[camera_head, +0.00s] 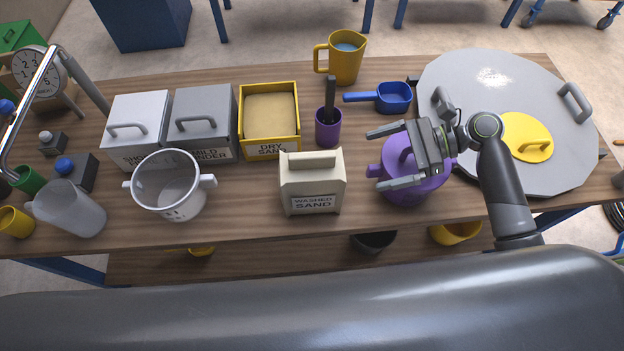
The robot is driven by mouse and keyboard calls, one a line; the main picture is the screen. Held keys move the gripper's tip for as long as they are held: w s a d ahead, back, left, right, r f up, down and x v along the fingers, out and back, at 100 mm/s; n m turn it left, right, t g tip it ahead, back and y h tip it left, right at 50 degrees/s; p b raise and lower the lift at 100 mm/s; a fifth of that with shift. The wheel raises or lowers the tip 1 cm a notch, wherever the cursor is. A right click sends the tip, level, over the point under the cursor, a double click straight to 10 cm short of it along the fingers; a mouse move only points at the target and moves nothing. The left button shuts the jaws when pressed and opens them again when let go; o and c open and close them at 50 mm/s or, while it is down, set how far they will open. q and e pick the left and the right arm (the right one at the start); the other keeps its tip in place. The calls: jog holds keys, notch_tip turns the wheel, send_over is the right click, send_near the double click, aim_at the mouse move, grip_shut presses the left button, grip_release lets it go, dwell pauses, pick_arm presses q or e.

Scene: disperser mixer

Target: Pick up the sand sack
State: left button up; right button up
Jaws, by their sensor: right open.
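The sand sack (312,183) is a cream bag with a folded top and a label reading "WASHED SAND". It stands upright near the front edge of the wooden table, around the middle. My right gripper (374,152) is open and empty, to the right of the sack and apart from it. Its two fingers point left toward the sack. It is in front of a purple lidded pot (408,185), partly hiding it. My left gripper is not in view.
A white pot (170,186) stands left of the sack. Behind it are a yellow "DRY SAND" bin (242,149), a purple cup (328,128) with a dark handle, and a blue scoop (393,97). A large grey round lid (500,75) fills the right end. Bare wood lies between white pot and sack.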

aim_at(345, 167)
jog(key=p+x, duration=0.1)
jog(key=x, duration=0.6)
jog(key=shift+w+a+f, duration=0.1)
jog(key=shift+a+f, duration=0.05)
jog(key=shift+a, duration=0.2)
jog(key=shift+f+p+x, duration=0.15)
jog(key=shift+p+x, duration=0.25)
jog(key=shift+x, duration=1.1)
jog(key=shift+f+p+x, duration=0.1)
jog(key=shift+p+x, duration=0.25)
jog(key=shift+x, duration=1.2)
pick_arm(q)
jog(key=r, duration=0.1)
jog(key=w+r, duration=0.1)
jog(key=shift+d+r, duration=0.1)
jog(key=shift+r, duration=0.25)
pick_arm(e)
jog(key=shift+d, duration=0.15)
jog(key=shift+c, duration=0.4)
jog(key=c, duration=1.2)
jog(key=shift+r, duration=0.2)
